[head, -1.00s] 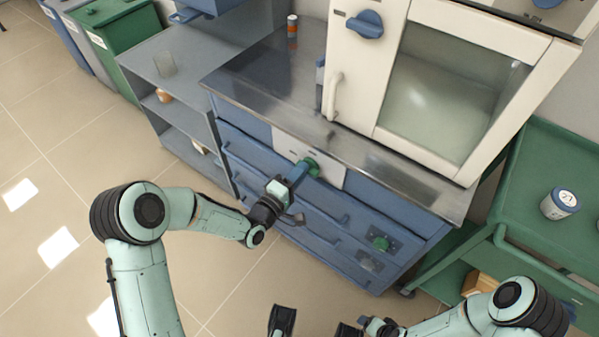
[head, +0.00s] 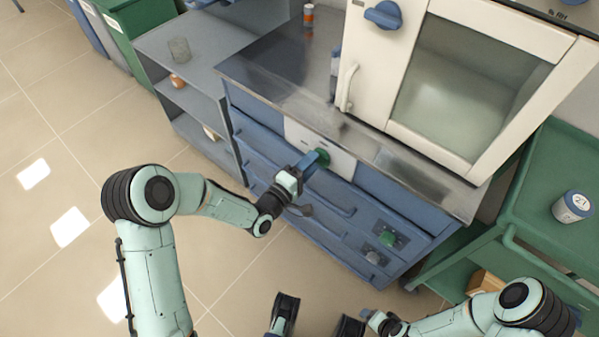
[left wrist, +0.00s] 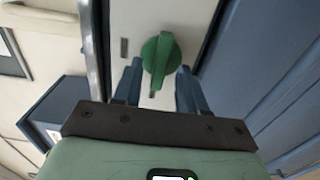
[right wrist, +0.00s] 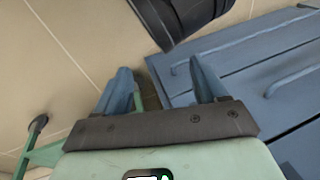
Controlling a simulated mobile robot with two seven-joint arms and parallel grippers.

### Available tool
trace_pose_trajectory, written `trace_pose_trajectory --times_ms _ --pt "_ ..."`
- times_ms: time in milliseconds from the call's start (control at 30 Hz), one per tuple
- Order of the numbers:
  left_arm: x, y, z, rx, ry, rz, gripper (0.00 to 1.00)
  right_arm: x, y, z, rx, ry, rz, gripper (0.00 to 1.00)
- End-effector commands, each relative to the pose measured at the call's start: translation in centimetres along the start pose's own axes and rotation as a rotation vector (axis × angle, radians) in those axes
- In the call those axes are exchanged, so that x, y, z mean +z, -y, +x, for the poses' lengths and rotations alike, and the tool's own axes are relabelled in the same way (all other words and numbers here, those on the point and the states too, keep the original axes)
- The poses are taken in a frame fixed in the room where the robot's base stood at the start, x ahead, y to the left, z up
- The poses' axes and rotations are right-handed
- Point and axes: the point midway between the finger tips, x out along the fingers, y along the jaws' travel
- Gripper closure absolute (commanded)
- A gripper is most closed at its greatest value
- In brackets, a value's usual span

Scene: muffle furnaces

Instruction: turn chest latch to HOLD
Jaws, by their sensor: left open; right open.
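A green knob (head: 322,157) sits on a white panel (head: 341,162) at the upper front of the blue drawer chest (head: 262,142). My left gripper (head: 308,166) reaches this knob from the front. In the left wrist view the green knob (left wrist: 160,58) stands between the two blue fingertips of my left gripper (left wrist: 160,74), which are open, with a gap visible on both sides. The knob's ridge looks near upright in that view. Any HOLD marking is not legible. My right gripper (right wrist: 165,68) is open and empty, away from the knob, in front of the lower chest.
A cream furnace (head: 362,70) stands on the metal worktop (head: 285,80). A grey shelf (head: 200,75) is at left, a green cart (head: 548,180) at right. The tiled floor in front is open.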

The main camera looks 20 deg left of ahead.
Motion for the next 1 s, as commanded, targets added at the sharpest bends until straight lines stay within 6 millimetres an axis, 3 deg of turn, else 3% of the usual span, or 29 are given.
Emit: trace_pose_trajectory --times_ms 600,800,1000 --pt "-0.1 0.0 -11.7 -0.004 -0.002 -0.001 0.58 2.4 0.6 -1.9 -0.005 0.072 -0.006 0.29" --pt "0.0 0.0 -13.0 -0.001 0.000 -0.001 0.58 2.6 0.7 -2.0 -0.005 0.078 -0.006 0.29" --pt "0.0 0.0 -13.1 -0.001 0.000 -0.001 0.58 2.6 0.7 -2.0 -0.005 0.079 -0.006 0.29"
